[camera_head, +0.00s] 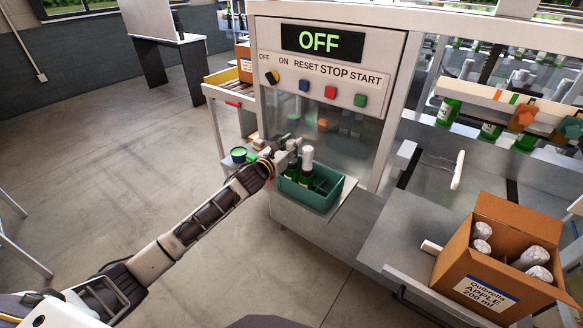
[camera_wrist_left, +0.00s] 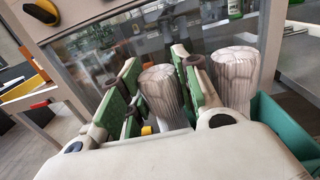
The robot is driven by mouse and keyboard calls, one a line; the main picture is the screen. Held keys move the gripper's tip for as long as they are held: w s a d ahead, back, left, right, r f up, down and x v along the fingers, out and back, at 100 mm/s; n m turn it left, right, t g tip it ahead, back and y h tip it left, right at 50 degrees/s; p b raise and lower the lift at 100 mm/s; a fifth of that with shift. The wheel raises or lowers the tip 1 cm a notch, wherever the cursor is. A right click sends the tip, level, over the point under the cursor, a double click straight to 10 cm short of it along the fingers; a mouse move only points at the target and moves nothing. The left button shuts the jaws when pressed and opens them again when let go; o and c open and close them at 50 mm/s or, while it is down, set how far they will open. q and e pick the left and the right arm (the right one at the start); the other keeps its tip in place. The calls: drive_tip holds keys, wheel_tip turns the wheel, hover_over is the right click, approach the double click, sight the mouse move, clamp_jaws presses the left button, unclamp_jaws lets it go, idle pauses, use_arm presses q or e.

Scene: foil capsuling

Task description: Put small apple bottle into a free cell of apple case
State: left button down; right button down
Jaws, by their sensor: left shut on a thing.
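My left gripper (camera_head: 291,149) is at the green crate (camera_head: 322,203) in front of the machine, shut on a bottle with a pale foil top. In the left wrist view this foil top (camera_wrist_left: 162,88) is between the two green-padded fingers; the bottle's body and label are hidden. A second foil-topped green bottle (camera_head: 306,165) stands upright in the crate beside it, and its top also shows in the left wrist view (camera_wrist_left: 235,75). The cardboard apple case (camera_head: 487,291) stands open at the right, with several foil-topped bottles (camera_head: 480,238) inside. My right gripper is not in view.
The machine panel (camera_head: 330,65) reads OFF and stands close behind the crate. A steel surface (camera_head: 401,240) lies between crate and case, with a white cylindrical piece (camera_head: 430,247) touching the case's left side. Green bottles (camera_head: 490,131) stand along the line behind.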

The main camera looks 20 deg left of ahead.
use_arm(q)
drive_tip(key=shift+r, duration=0.25)
wheel_tip(320, 180, up, 18)
drive_tip(key=p, duration=0.1)
drive_tip(key=shift+f, duration=0.15)
idle(0.7)
drive_tip(key=shift+a+r, duration=0.1)
drive_tip(key=shift+r, duration=0.1)
idle(0.7)
